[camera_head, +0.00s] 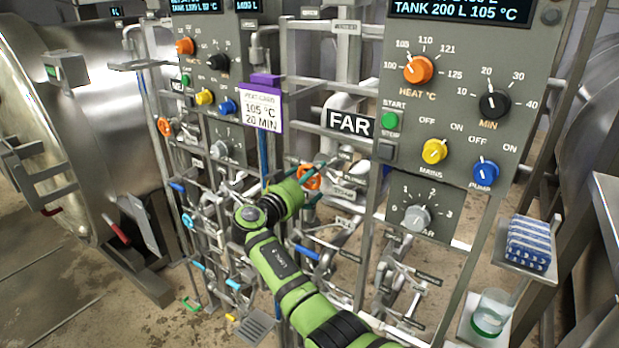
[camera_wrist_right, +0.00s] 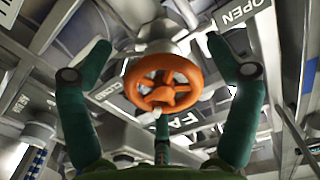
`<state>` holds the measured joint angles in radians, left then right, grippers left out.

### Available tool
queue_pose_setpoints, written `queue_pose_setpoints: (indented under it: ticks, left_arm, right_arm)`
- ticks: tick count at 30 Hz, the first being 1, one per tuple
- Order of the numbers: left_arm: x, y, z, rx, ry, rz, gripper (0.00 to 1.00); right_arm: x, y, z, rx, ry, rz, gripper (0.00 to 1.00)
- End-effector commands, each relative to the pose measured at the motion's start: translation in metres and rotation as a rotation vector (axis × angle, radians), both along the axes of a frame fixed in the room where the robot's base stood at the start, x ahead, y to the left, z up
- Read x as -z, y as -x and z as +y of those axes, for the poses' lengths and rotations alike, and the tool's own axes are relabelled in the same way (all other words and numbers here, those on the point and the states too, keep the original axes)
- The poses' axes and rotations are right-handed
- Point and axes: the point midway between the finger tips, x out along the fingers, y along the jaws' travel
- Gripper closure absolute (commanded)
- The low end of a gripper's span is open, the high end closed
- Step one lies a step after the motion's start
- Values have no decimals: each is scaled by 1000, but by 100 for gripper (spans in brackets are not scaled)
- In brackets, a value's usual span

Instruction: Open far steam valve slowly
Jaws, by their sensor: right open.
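The far steam valve has an orange handwheel (camera_head: 309,177) on the pipework below and left of the FAR sign (camera_head: 350,123). In the right wrist view the handwheel (camera_wrist_right: 162,82) faces me, with an OPEN plate (camera_wrist_right: 243,12) at upper right and a CLOSE plate (camera_wrist_right: 110,84) at left. My right gripper (camera_head: 313,183) is at the handwheel, its dark green fingers spread. In the wrist view the fingers of the right gripper (camera_wrist_right: 163,65) stand around the wheel with gaps at both sides; contact of the lower finger is unclear. My left gripper is out of view.
The far panel (camera_head: 460,120) carries several knobs and a display reading TANK 200 L 105 °C. Another orange handwheel (camera_head: 165,127) is on the near pipework. Handles and pipes crowd around my right arm. A shelf with a striped cloth (camera_head: 529,243) stands at right.

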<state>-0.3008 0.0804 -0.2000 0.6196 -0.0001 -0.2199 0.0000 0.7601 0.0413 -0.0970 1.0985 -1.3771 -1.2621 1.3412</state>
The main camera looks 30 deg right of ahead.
Motion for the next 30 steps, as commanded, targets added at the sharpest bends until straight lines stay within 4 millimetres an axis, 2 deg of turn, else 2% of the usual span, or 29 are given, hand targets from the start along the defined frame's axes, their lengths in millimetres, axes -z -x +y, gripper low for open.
queue_pose_setpoints:
  ticks: [1,2,3,5,19,30]
  left_arm:
    - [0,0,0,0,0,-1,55]
    - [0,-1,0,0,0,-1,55]
    - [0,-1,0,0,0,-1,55]
    - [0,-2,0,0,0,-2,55]
    - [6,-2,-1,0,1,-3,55]
    - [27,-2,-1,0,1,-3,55]
  right_arm:
    - [0,0,0,0,0,0,14]
    - [0,0,0,0,0,0,26]
    - [0,0,0,0,0,0,42]
    - [0,0,0,-1,0,1,65]
    - [7,1,0,0,11,50,67]
    - [11,3,0,1,109,296,67]
